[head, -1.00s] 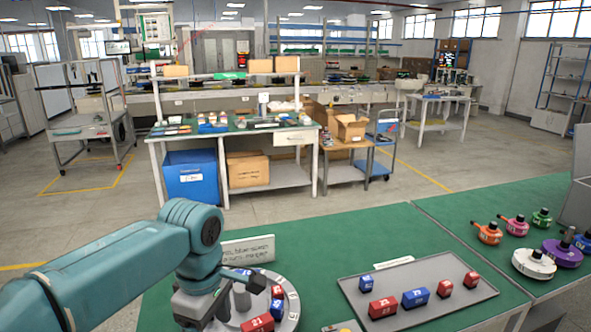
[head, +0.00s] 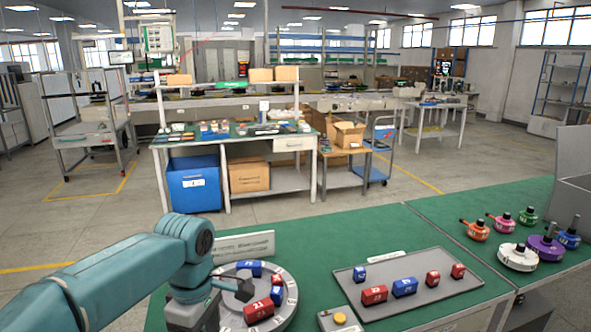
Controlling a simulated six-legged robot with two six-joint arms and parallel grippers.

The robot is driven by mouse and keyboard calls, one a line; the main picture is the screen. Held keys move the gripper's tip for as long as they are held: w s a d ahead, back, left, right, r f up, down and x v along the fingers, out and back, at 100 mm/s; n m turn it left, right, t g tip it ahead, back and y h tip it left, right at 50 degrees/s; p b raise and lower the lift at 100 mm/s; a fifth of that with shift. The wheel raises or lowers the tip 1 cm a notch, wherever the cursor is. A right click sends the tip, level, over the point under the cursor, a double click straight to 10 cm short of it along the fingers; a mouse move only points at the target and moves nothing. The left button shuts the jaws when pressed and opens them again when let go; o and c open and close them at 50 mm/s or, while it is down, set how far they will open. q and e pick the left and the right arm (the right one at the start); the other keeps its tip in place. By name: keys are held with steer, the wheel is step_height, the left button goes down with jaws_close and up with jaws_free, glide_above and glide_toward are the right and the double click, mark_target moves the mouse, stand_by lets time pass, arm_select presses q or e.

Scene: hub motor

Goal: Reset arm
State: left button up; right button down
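My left arm comes in from the left, and its gripper (head: 238,290) is over the left side of the round grey hub (head: 283,313) on the green table. Its fingers are too hidden to tell whether they are open or shut. The hub carries red and blue numbered blocks, among them a blue block (head: 250,268) at the back and a red block (head: 258,311) at the front. A grey tray (head: 440,301) to the right holds red and blue numbered blocks, including a red one (head: 374,294) and a blue one (head: 404,287). My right gripper is not in view.
A small box with a yellow button (head: 340,318) stands between hub and tray. A sign (head: 243,246) stands behind the hub. Several colored motors, including a white one (head: 517,258), stand on the right table. A grey bin (head: 571,190) is at the far right.

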arm_select(q)
steer(key=s+a+f+m+g+h, duration=0.1)
steer(key=s+f+g, duration=0.35)
steer(key=f, duration=0.85)
steer(key=s+f+m+g+h, duration=0.1)
steer(key=s+f, duration=0.6)
steer(key=f, duration=0.5)
steer(key=s+d+f+m+t+h, duration=0.1)
steer(key=s+d+f+m+t, duration=0.1)
steer(key=s+f+m+t, duration=0.1)
steer(key=s+d+f+m+t+h, duration=0.1)
steer(key=s+d+f+m+t, duration=0.2)
steer(key=s+f+m, duration=0.2)
step_height(320, 180, down, 4)
steer(key=m, duration=0.3)
steer(key=shift+s+d+r+t, duration=0.15)
steer(key=shift+s+d+t, duration=0.1)
steer(key=shift+d+t, duration=0.1)
